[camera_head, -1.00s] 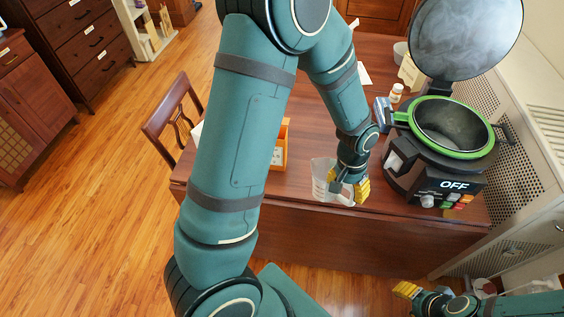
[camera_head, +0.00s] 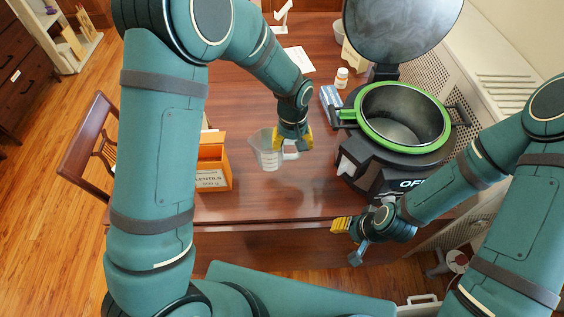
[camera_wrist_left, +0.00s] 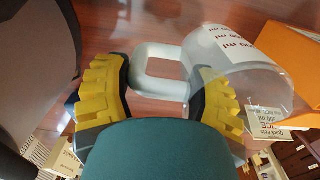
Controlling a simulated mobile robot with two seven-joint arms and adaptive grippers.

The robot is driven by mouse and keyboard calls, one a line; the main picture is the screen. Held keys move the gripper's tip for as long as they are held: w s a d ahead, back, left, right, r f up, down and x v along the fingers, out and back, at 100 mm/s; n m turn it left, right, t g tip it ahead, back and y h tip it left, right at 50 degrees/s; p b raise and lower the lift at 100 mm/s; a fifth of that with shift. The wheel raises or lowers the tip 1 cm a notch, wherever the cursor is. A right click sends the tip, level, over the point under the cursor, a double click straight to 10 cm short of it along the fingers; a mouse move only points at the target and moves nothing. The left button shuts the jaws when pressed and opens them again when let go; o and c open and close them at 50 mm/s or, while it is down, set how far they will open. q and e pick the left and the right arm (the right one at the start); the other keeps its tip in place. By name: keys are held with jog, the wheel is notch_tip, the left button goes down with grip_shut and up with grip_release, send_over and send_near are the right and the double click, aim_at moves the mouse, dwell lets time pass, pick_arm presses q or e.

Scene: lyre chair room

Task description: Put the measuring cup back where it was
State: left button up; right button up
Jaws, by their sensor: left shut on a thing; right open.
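The clear measuring cup (camera_head: 266,156) is over the brown table (camera_head: 255,206), between an orange box and the black cooker. My left gripper (camera_head: 294,143) is shut on the cup's handle, with the cup to the left of the fingers. In the left wrist view the handle (camera_wrist_left: 146,58) lies between the yellow finger pads, and the cup's body (camera_wrist_left: 262,82) with red markings shows at the right. I cannot tell whether the cup's base touches the table. My right gripper (camera_head: 348,241) is open and empty in front of the table's front edge.
The orange lentils box (camera_head: 212,172) stands left of the cup. The cooker (camera_head: 392,160), with green rim and raised lid (camera_head: 402,30), stands at the right. A pill bottle (camera_head: 341,77) and blue box (camera_head: 331,100) are behind. The table front is clear.

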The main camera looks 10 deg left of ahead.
aim_at(291, 156)
pick_arm(q)
jog(key=f, duration=0.4)
jog(key=shift+s+a, duration=0.1)
jog(key=shift+s, duration=0.15)
notch_tip(291, 156, down, 4)
jog(key=shift+r+b, duration=0.25)
jog(key=shift+b, duration=0.25)
jog(key=shift+w+f, duration=0.1)
jog(key=shift+f, duration=0.25)
jog(key=shift+f, duration=0.1)
jog(key=o, duration=1.3)
jog(key=shift+o, duration=0.2)
